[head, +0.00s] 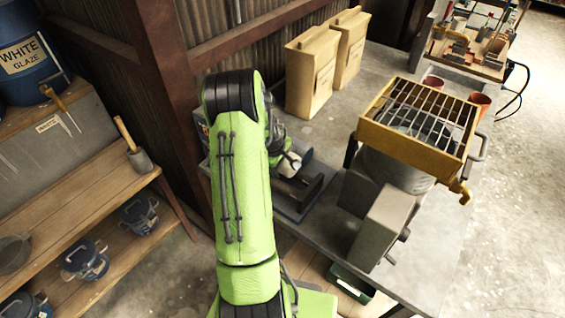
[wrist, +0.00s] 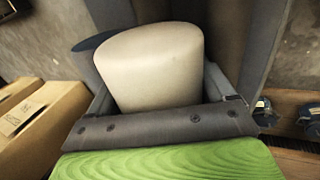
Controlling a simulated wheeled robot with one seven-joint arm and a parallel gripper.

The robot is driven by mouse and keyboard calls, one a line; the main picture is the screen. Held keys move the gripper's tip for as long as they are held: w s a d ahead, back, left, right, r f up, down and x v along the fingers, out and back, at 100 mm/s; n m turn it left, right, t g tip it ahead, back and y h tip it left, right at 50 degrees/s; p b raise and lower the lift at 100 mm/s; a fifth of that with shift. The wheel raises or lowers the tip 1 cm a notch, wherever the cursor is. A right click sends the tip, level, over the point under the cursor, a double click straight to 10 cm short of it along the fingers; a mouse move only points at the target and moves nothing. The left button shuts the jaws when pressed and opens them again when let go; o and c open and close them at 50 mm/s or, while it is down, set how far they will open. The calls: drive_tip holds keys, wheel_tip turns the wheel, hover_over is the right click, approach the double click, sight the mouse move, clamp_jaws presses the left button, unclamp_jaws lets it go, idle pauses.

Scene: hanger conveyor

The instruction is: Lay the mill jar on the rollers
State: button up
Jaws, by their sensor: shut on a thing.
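The mill jar is a cream-white cylinder with a rounded edge and fills the middle of the wrist view (wrist: 155,65). My gripper (wrist: 158,88) is shut on it, with a grey finger on each side. In the head view the jar shows as a small pale patch (head: 289,164) beyond my green arm. The rollers (head: 297,188) are dark grey bars in a low grey frame on the bench, just below the jar in that view. My arm hides part of the frame. I cannot tell whether the jar touches the rollers.
Two tan bags (head: 312,75) stand behind the rollers. A yellow grated box (head: 415,125) sits on a grey drum at the right, with a grey box (head: 380,228) in front. A wooden shelf (head: 75,210) with blue buckets is at the left.

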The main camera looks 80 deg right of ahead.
drive_tip(key=o, duration=1.5)
drive_tip(key=shift+w+a+f+y, duration=0.15)
drive_tip(key=shift+w+a+f, duration=0.2)
drive_tip(key=shift+a, duration=0.1)
drive_tip(key=shift+w+a+f+y, duration=0.15)
drive_tip(key=shift+w+a+f, duration=0.05)
drive_tip(key=shift+a+f, duration=0.2)
drive_tip(key=s+d+p+v, duration=0.1)
drive_tip(key=v, duration=1.5)
drive_tip(key=shift+r, duration=0.5)
drive_tip(key=shift+s, duration=0.1)
